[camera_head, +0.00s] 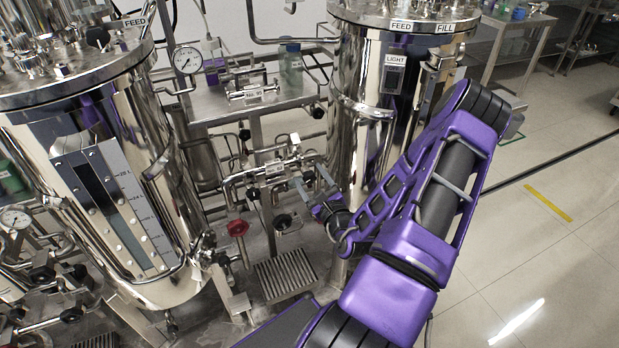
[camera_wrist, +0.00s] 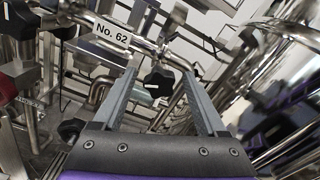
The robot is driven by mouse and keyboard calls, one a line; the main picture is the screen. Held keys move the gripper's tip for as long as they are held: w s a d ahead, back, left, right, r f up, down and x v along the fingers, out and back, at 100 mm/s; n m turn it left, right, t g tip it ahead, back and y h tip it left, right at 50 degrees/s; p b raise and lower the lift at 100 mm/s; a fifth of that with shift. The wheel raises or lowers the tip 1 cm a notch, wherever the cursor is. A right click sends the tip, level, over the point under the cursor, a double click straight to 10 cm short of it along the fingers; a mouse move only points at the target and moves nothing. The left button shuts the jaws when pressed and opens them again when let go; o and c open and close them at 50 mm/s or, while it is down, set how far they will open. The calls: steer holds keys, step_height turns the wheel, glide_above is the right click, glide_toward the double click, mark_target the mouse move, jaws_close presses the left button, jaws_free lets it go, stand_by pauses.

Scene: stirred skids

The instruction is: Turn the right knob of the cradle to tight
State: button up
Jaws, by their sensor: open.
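My gripper (camera_head: 312,177) is open beside the pipework between the two steel vessels. In the wrist view my gripper (camera_wrist: 159,76) has its two grey fingers spread, with a black lobed knob (camera_wrist: 158,84) showing between the tips, apparently beyond them. Nothing is held. The knob sits below a steel pipe fitting right of a white "No. 62" label (camera_wrist: 110,33). A labelled pipe assembly (camera_head: 275,169) lies just left of my gripper in the head view. I cannot tell for certain which part is the cradle, and no tight marking is legible.
A red knob (camera_head: 237,228) and a black knob (camera_head: 283,222) sit low on the pipework. A large steel vessel (camera_head: 352,130) stands close behind my arm, another (camera_head: 150,220) at left. Another black knob (camera_wrist: 72,130) is left of my fingers. Floor at right is clear.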

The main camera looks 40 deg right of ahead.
steer(key=shift+w, duration=0.3)
jaws_close()
